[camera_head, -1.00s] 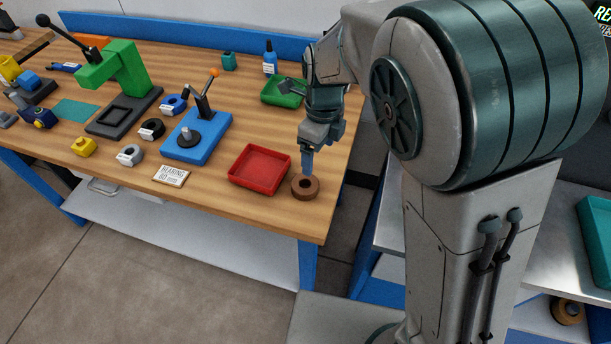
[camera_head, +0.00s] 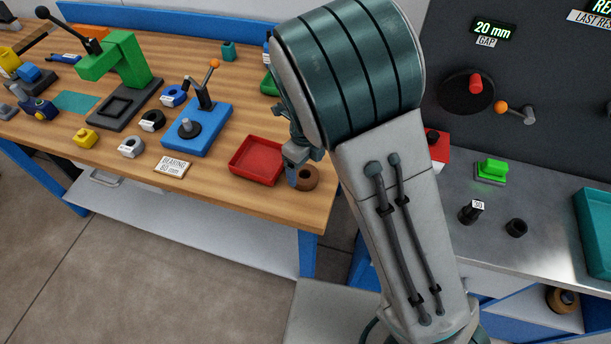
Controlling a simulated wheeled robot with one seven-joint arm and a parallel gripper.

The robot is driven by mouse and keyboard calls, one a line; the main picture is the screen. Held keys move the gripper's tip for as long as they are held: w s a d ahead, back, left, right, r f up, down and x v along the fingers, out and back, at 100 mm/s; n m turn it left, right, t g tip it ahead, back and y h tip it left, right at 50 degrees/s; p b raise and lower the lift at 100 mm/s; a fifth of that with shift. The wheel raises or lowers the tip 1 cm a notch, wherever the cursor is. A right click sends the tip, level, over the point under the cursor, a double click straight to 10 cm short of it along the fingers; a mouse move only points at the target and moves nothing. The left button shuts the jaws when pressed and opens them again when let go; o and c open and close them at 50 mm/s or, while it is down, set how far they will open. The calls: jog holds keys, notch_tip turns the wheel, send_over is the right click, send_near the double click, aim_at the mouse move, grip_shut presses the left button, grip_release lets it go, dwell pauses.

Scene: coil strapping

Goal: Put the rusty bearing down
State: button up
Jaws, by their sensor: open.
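The rusty bearing (camera_head: 307,178), a brown ring, lies on the wooden bench top near its right front corner. It is just right of the red tray (camera_head: 258,160), outside it. My gripper (camera_head: 296,180) is open at the left side of the bearing, low over the bench. My arm hides part of the gripper and the bearing's upper left edge may be covered. I cannot tell whether a finger touches the bearing.
A blue fixture (camera_head: 197,129) with an orange-knobbed lever stands left of the red tray. A green press (camera_head: 119,68) stands further left. A grey machine table (camera_head: 540,240) is at right.

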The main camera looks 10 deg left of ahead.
aim_at(305, 172)
jog(key=shift+a+f, duration=0.15)
jog(key=shift+f, duration=1.75)
jog(key=shift+w, duration=0.1)
jog(key=c, duration=1.3)
jog(key=shift+r, duration=0.1)
